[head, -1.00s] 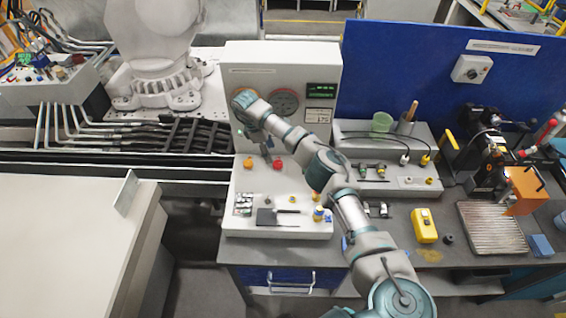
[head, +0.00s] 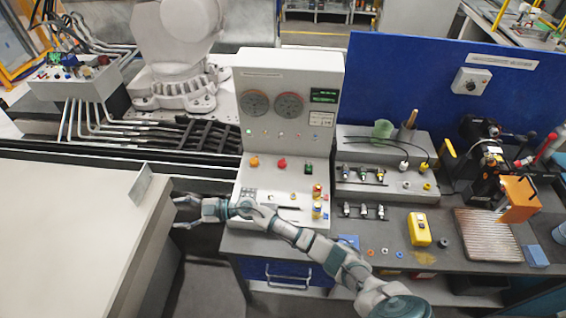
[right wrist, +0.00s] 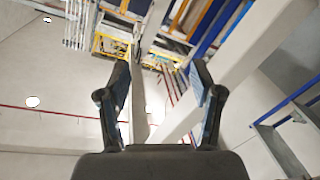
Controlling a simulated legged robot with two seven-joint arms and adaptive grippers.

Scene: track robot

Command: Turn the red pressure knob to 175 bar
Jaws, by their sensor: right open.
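The red pressure knob (head: 282,164) sits on the sloped lower face of the grey console (head: 290,73), to the right of an orange knob (head: 254,162). Its pointer and scale are too small to read. Two round gauges show above it, the left one (head: 254,103) and the right one (head: 289,105), along with a green display (head: 324,95) whose digits I cannot read. My right gripper (head: 178,210) is open and empty, left of the console's lower front and well apart from the red knob. Its spread fingers also show in the right wrist view (right wrist: 160,75). My left gripper is not in view.
A white block (head: 70,225) fills the lower left. My right arm crosses the console's front edge. The bench on the right holds a yellow box (head: 419,229), a ribbed plate (head: 487,235) and several fittings. A blue panel (head: 420,85) stands behind.

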